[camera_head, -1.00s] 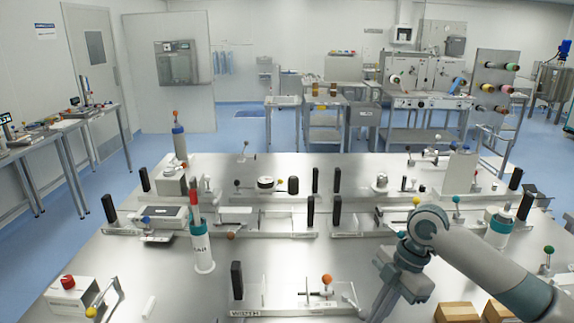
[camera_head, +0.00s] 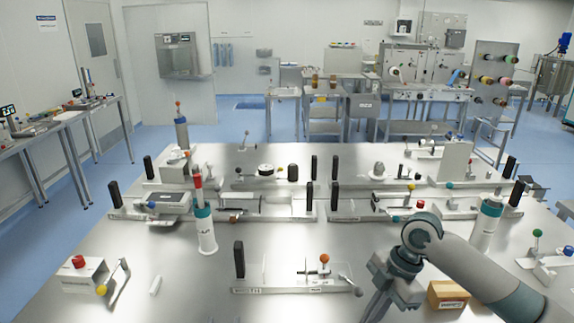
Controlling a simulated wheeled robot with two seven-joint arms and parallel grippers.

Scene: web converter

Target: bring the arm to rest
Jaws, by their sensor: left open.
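One arm of mine reaches in from the lower right of the head view, bends at a grey-and-teal joint and points down. My other gripper is not in view.
A brown carton (camera_head: 447,295) lies just right of the gripper, partly behind my arm. A white box with a red button (camera_head: 82,272) stands at the near left. Upright teal-banded cylinders (camera_head: 205,235) and rows of fixtures fill the table's middle. The near centre-left is mostly bare.

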